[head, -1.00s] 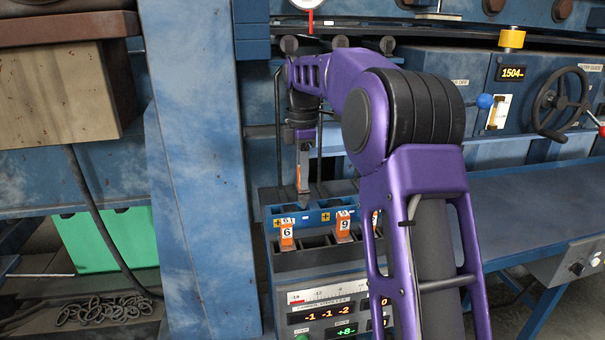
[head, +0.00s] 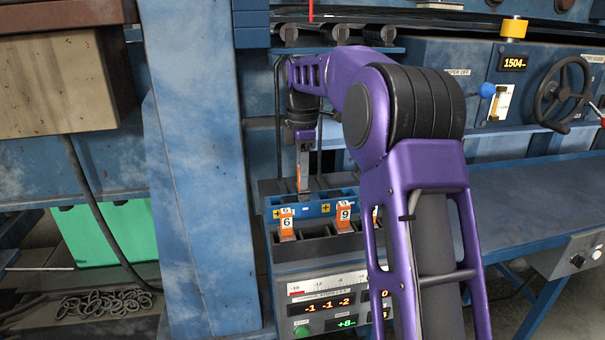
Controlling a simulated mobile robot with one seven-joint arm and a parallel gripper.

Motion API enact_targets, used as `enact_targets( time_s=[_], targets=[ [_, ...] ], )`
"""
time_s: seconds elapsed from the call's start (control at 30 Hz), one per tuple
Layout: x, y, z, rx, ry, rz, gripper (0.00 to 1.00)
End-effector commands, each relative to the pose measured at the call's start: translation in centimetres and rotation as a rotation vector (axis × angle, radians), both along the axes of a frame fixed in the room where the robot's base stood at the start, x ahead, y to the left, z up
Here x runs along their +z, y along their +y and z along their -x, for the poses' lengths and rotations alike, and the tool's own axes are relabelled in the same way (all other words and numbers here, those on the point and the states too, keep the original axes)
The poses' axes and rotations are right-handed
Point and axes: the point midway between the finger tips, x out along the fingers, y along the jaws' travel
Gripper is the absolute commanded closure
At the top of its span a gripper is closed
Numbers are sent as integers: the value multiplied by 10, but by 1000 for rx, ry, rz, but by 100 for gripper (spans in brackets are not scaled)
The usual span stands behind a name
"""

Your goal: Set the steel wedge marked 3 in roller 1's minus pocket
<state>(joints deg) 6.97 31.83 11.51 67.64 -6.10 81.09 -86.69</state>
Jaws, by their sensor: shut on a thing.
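My gripper (head: 303,190) points down, small in the view, at the blue pocket block (head: 340,208) with yellow plus marks. It is shut on a slim grey and orange piece, likely the steel wedge (head: 299,180). Its number cannot be read. The piece's lower end is at the block's pockets; I cannot tell how deep it sits or in which pocket.
A dark rack in front holds orange-tagged wedges marked 6 (head: 287,224) and 9 (head: 344,214); another is mostly behind my arm. Below is a lit display panel (head: 328,305). A blue column (head: 200,180) stands left, a handwheel (head: 562,95) right.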

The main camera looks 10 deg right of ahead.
Motion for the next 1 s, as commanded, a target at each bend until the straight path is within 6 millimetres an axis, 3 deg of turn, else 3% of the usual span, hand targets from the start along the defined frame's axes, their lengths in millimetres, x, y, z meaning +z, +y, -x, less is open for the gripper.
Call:
enact_targets(
  time_s=[0.87,0.9,1.0],
  targets=[
    [-22,0,0,0,-1,0,100],
    [-21,0,0,0,-1,0,66],
    [-21,0,0,0,-1,0,48]
  ],
)
